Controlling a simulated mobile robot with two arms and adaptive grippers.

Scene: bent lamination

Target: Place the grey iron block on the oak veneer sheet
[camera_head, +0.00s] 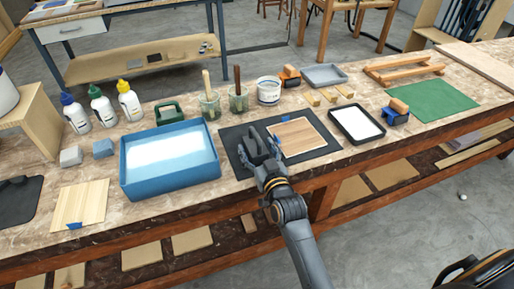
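My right gripper (258,150) is over the left part of a dark mat (316,152), just left of a tan wood sheet with blue tape at its top edge (300,136). Its fingers blend with a dark grey shape there, so I cannot tell whether they hold a block. A paler wood sheet with blue tape (80,205) lies at the front left; I cannot tell by label which sheet is oak. A light grey block (70,156) and a blue-grey block (103,148) stand left of the blue tray. My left gripper is not in view.
A blue tray (140,188) with a white inside stands left of my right gripper. Glue bottles (103,106), brush jars (209,105), a white tub (268,91) and wood strips (328,96) line the back. A white-filled tray (356,124) and a green mat (432,101) lie right.

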